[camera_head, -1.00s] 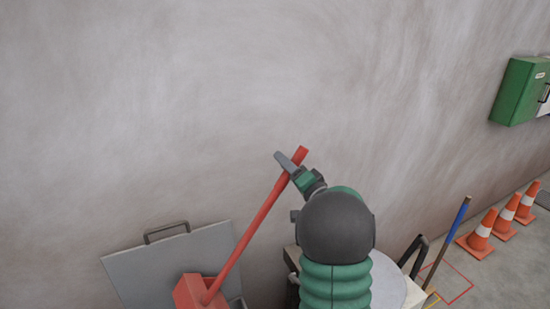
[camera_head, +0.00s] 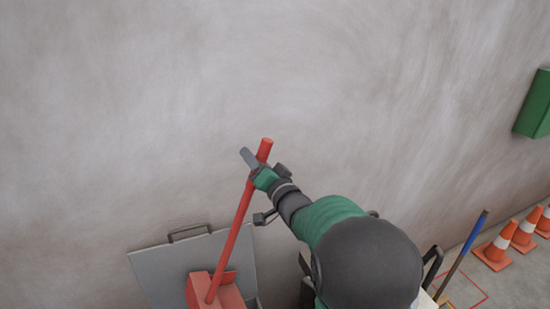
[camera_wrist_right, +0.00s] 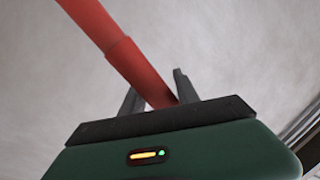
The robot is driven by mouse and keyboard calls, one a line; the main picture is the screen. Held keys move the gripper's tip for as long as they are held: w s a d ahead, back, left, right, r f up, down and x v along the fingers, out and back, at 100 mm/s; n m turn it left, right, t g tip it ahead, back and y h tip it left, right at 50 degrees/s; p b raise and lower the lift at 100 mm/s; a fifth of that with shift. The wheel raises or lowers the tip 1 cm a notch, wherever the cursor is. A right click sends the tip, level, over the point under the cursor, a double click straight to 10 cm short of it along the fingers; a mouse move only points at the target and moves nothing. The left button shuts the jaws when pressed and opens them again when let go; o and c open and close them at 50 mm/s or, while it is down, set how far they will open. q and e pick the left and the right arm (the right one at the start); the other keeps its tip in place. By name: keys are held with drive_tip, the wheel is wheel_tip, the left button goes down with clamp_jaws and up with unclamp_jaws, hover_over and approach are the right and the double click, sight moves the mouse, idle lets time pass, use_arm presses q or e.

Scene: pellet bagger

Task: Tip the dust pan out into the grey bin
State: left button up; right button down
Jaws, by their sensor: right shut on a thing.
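The red dust pan (camera_head: 214,292) hangs at the bottom of its long red handle (camera_head: 233,235), low in the head view. My right gripper (camera_head: 254,164) is shut on the handle near its top end, and the handle leans with its top to the right. In the right wrist view the handle (camera_wrist_right: 122,55) runs between the two fingers (camera_wrist_right: 155,95). The grey bin (camera_head: 165,272) is behind the pan, with its grey lid panel raised against the wall. The pan covers part of the bin, and its contents cannot be made out. My left gripper is not in view.
A plain grey wall (camera_head: 280,80) stands close behind. Orange cones (camera_head: 497,250) and a blue-handled pole (camera_head: 470,240) stand at the right. A green box (camera_head: 535,105) is on the wall at far right. My right arm hides the area right of the bin.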

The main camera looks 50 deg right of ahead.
drive_tip(key=w+a+r+n+p, duration=0.1)
drive_tip(key=w+a+r+p, duration=0.4)
drive_tip(key=a, duration=0.3)
drive_tip(key=w+a+r+n+y+p, duration=0.1)
drive_tip(key=w+a+r+p, duration=0.3)
drive_tip(key=a+p, duration=0.4)
drive_tip(key=shift+w+a+r+n, duration=0.15)
drive_tip(key=shift+w+r+n, duration=0.2)
drive_tip(key=shift+w+n, duration=0.4)
drive_tip(key=shift+s, duration=0.15)
drive_tip(key=shift+f, duration=0.1)
